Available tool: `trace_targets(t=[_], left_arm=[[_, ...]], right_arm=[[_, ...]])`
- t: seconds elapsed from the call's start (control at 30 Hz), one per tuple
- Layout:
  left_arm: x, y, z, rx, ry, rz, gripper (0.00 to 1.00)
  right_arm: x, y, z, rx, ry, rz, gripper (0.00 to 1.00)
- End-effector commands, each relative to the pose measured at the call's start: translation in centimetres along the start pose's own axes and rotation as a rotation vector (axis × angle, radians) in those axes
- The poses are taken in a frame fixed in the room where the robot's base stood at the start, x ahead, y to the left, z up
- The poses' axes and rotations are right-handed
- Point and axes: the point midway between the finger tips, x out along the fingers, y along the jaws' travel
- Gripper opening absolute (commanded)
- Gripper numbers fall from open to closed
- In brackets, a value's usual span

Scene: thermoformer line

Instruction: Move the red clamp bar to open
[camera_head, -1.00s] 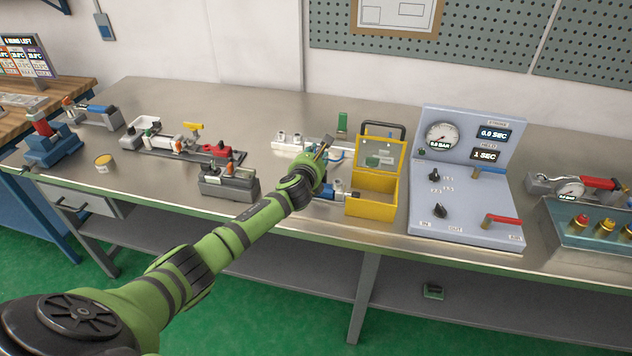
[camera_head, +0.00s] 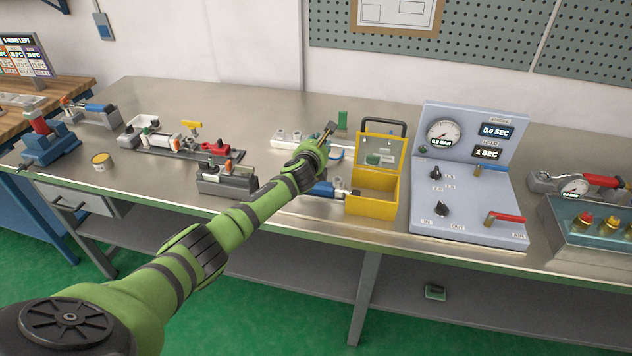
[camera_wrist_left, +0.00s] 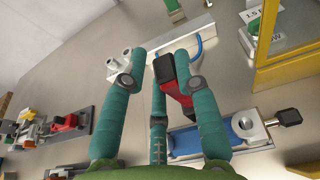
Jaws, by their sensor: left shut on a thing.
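The red clamp bar (camera_wrist_left: 176,92) has a black end and shows among the teal fingers of my left gripper (camera_wrist_left: 157,88) in the left wrist view. It lies against the right-hand finger, and the gripper is shut on it. Part of the bar is hidden behind that finger. In the head view my left gripper (camera_head: 328,137) is above the bench beside the yellow box, mostly hidden by my own arm. A blue body with a metal ring (camera_wrist_left: 240,130) lies beneath the fingers in the wrist view. My right gripper is not in view.
The yellow open box (camera_head: 373,206) stands just right of the gripper, and the gauge panel (camera_head: 468,208) is beyond it. A white manifold-like block (camera_head: 284,139) lies behind. A grey fixture (camera_head: 226,182) stands to the left. The bench front between them is partly clear.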

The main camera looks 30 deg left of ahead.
Motion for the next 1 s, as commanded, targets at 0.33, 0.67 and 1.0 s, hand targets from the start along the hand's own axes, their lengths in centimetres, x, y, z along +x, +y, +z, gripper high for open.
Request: trace_targets(t=[0.33,0.67,1.0], left_arm=[[0.2,-0.9,-0.3,-0.009,0.005,-0.018,0.00],[1.2,-0.8,-0.6,-0.008,0.006,-0.017,0.54],[1.2,-0.7,-0.6,-0.006,0.007,-0.013,0.58]], right_arm=[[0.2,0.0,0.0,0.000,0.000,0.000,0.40],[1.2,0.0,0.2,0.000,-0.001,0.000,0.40],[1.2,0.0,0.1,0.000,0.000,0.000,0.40]])
